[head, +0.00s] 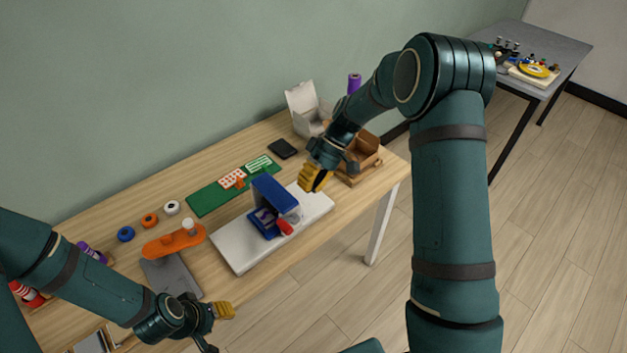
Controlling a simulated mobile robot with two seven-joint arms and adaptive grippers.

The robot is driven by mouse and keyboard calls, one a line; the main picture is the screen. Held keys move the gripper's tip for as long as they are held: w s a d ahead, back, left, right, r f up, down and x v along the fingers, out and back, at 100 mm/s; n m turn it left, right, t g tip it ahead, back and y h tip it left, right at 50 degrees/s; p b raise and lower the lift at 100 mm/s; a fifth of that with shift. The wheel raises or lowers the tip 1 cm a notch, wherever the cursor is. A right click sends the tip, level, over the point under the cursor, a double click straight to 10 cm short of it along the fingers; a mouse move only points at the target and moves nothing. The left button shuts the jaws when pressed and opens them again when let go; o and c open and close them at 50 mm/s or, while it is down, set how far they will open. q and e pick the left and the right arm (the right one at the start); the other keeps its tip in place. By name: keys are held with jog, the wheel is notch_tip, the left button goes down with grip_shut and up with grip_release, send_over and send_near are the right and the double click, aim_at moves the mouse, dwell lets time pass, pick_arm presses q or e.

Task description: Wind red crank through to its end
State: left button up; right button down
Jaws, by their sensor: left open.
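The red crank (284,227) sticks out low on the front of a blue and grey device (273,192) that stands on a white board (235,246) on the wooden table. Only a short red part of the crank shows, and its exact angle is too small to tell. My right gripper (313,179) has yellow fingertips and hangs to the upper right of the device, apart from the crank. Its finger gap is not clear. My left gripper (222,310) is open at the table's front edge, to the lower left of the crank and apart from it.
A green mat (207,199), an orange piece (172,241) and several small rolls lie left of the board. A grey plate (170,277) lies near my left arm. A cardboard box (361,163) and a white box (303,106) stand at the right end. Another table stands far right.

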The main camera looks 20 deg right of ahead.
jog(key=x, duration=1)
jog(key=shift+d, duration=0.1)
jog(key=shift+s+a+f+b, duration=0.15)
jog(key=shift+a+f+b, duration=0.35)
jog(key=shift+b, duration=0.4)
